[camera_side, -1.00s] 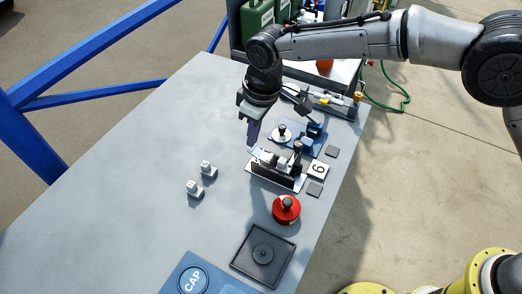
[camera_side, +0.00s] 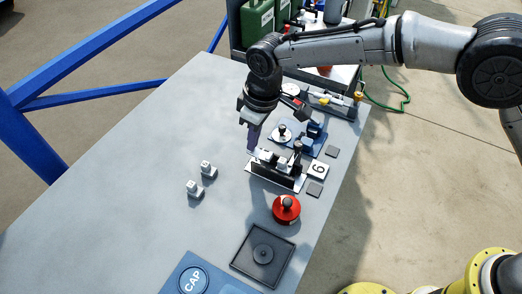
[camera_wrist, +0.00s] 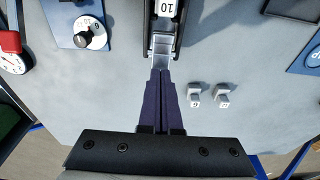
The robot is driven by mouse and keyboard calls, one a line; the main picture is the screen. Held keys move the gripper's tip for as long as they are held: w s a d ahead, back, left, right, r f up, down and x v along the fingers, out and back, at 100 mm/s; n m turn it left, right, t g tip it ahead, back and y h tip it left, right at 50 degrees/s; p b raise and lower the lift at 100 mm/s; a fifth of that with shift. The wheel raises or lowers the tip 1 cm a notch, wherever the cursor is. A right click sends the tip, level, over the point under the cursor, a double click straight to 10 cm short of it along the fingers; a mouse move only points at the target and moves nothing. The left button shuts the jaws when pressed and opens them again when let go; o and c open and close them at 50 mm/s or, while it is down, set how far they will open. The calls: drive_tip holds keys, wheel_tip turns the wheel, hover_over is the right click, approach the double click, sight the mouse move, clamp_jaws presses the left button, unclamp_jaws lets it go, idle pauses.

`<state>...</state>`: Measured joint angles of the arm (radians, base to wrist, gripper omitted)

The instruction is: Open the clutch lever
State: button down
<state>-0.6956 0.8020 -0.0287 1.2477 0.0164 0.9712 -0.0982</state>
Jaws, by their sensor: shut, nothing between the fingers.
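The clutch (camera_side: 283,178) is a narrow unit with black side walls on a white base plate on the grey table. In the wrist view its black walls (camera_wrist: 178,32) flank a silvery lever-like strip (camera_wrist: 161,50) that points toward my gripper. A white block marked 10 (camera_wrist: 165,8) sits between the walls farther along. My gripper (camera_side: 252,152) points down at the clutch's left end. In the wrist view its dark purple fingers (camera_wrist: 160,72) are together and empty, with tips at or just over the strip's near end. I cannot tell whether they touch it.
A red knobbed unit (camera_side: 286,209) and a black square tray (camera_side: 244,264) stand in front of the clutch. A blue plate with a dial (camera_side: 281,135) lies just behind. Two small pale blocks (camera_side: 207,170) (camera_side: 194,189) stand left. The table's left side is clear.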

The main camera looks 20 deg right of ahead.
drive_tip(key=shift+f, duration=0.15)
drive_tip(key=shift+r, duration=3.55)
